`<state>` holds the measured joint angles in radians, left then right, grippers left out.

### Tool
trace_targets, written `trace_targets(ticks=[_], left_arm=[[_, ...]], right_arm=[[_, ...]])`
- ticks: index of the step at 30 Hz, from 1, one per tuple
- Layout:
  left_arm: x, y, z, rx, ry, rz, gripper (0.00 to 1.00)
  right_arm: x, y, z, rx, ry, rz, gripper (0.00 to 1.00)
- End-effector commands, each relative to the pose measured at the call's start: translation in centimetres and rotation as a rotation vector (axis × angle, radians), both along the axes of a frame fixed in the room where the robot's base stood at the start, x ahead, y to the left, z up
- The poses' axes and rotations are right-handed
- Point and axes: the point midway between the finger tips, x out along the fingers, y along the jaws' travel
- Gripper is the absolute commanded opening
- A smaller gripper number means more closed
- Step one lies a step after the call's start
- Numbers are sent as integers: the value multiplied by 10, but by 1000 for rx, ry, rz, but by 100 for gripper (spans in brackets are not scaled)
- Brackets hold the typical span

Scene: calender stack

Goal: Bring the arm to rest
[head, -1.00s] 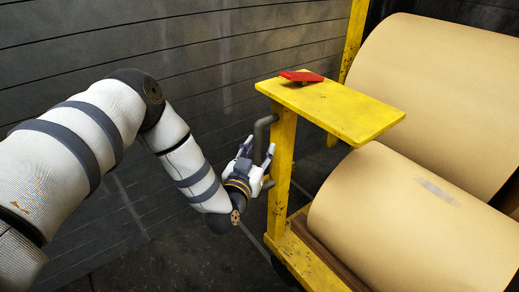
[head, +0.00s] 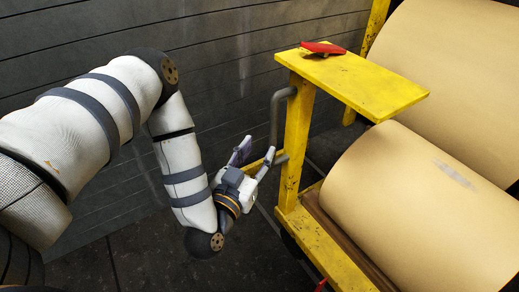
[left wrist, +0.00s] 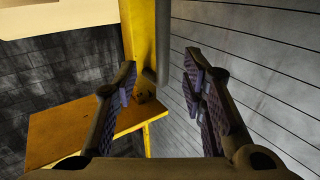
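My left arm comes in from the left in the head view. Its gripper (head: 254,155) is open and empty, just left of a grey bent handle (head: 276,118) on a yellow post (head: 296,140). In the left wrist view the two fingers of this gripper (left wrist: 157,95) stand wide apart with nothing gripped. The yellow post (left wrist: 139,40) and the grey handle (left wrist: 162,45) show beyond and between them. My right gripper is not in view.
A yellow shelf (head: 370,88) tops the post and bears a red object (head: 323,48). Large tan rolls (head: 425,205) fill the right. A dark slatted wall (head: 230,50) stands behind. Dark floor (head: 140,260) lies open below the arm.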

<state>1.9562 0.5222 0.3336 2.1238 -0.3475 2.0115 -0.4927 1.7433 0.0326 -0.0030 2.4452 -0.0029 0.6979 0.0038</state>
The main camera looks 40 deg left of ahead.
Motion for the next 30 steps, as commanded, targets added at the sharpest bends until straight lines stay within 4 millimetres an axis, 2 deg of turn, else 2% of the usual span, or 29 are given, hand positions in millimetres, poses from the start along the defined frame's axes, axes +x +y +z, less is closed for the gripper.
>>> trace_targets(ticks=[5, 8, 11, 12, 14, 15, 18, 21, 24, 25, 27, 30], left_arm=[[0, -2, -2, -2, 10, -6, 38], [-12, -22, -24, -37, 145, -79, 38], [-59, -60, -76, -109, 473, -211, 38], [-90, -73, -97, -137, 629, -253, 38], [-143, -84, -122, -171, 863, -289, 38], [-180, -86, -133, -188, 1014, -296, 38], [-269, -79, -143, -210, 1348, -265, 38], [-335, -64, -136, -212, 1588, -194, 38], [-373, -54, -127, -210, 1726, -136, 38], [-380, -52, -125, -209, 1750, -126, 38], [-388, -50, -123, -210, 1779, -112, 38], [-390, -50, -124, -211, 1787, -109, 38]], right_arm=[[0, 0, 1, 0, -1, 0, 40], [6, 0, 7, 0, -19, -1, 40], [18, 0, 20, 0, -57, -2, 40], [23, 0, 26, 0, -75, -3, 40], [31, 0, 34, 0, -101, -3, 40], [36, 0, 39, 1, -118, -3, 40], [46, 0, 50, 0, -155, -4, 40], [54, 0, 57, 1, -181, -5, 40], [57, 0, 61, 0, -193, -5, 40], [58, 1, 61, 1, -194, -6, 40], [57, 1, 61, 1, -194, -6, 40], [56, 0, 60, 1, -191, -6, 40]])
